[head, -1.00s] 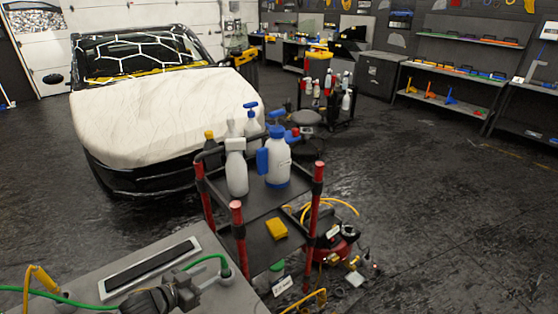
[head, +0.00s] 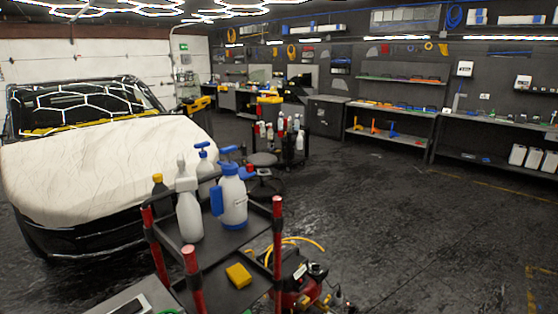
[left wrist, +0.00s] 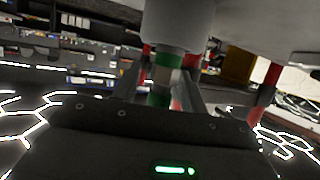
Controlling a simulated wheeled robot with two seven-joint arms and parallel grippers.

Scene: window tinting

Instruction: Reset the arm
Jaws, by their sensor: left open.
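In the left wrist view the dark body of my left gripper fills the bottom, with a green light on it. The two grey fingers of my left gripper (left wrist: 162,85) stand apart, so it is open. A pale rounded thing (left wrist: 180,25) with a green and grey part (left wrist: 163,78) below it shows in line with the gap between the fingers. I cannot tell what it is or whether it touches them. Neither gripper shows in the head view now.
A cart with red posts (head: 277,235) stands close in front, carrying spray bottles (head: 190,210) and a yellow sponge (head: 238,275). A car with a white cover (head: 95,165) is at left. A grey surface (head: 105,303) shows at the lower left. Floor at right (head: 430,230) is clear.

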